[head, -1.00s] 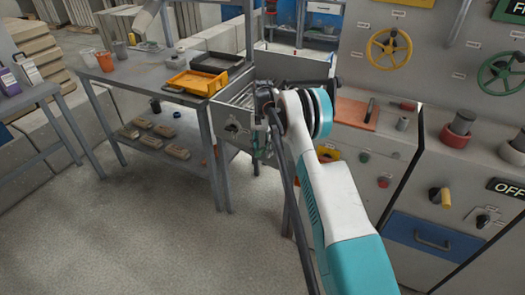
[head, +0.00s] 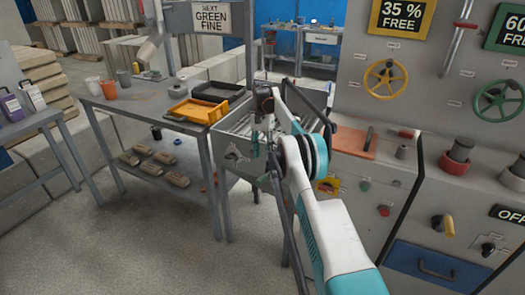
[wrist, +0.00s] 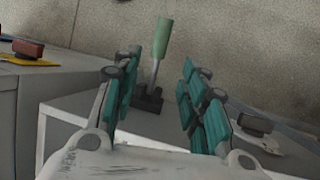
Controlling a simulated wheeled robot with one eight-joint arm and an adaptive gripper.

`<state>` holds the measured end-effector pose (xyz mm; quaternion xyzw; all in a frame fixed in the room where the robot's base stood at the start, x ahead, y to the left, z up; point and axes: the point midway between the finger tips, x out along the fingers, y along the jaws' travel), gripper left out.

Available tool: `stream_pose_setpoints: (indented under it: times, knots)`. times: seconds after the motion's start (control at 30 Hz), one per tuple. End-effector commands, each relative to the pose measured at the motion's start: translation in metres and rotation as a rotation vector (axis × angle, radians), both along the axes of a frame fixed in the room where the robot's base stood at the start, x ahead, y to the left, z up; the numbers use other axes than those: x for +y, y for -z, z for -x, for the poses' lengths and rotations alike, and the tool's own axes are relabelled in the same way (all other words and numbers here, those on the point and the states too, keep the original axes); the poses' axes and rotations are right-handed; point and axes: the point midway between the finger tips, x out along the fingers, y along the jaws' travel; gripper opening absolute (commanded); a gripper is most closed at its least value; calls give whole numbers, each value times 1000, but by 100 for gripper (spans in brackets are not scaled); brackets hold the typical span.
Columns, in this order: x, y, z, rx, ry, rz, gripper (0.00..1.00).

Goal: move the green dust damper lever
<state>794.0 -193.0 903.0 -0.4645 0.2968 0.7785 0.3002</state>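In the wrist view, the green lever handle (wrist: 162,38) stands nearly upright, leaning slightly, on a dark base (wrist: 150,97) fixed to a grey surface. My gripper (wrist: 160,68) is open, with its teal-padded fingers on either side of the line to the lever. The handle shows beyond the fingertips, in the gap between them, and nothing is gripped. In the head view my gripper hangs by the front of the grey roller bench (head: 236,156). My arm partly hides that area, and I cannot clearly make out the lever there.
In the wrist view, a red button on a yellow plate (wrist: 27,50) is at left and a dark fitting (wrist: 255,124) at right. The head view shows a table with a yellow tray (head: 196,111) and a control cabinet with a yellow handwheel (head: 386,79). Open floor lies at lower left.

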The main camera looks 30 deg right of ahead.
Motion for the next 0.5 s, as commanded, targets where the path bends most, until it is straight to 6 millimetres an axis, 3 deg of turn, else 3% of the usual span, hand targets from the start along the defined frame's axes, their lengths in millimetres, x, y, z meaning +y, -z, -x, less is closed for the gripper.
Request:
stream_pose_setpoints:
  times: [0.5]
  knots:
    - [-2, -9, -3, 0, 0, 0, 37]
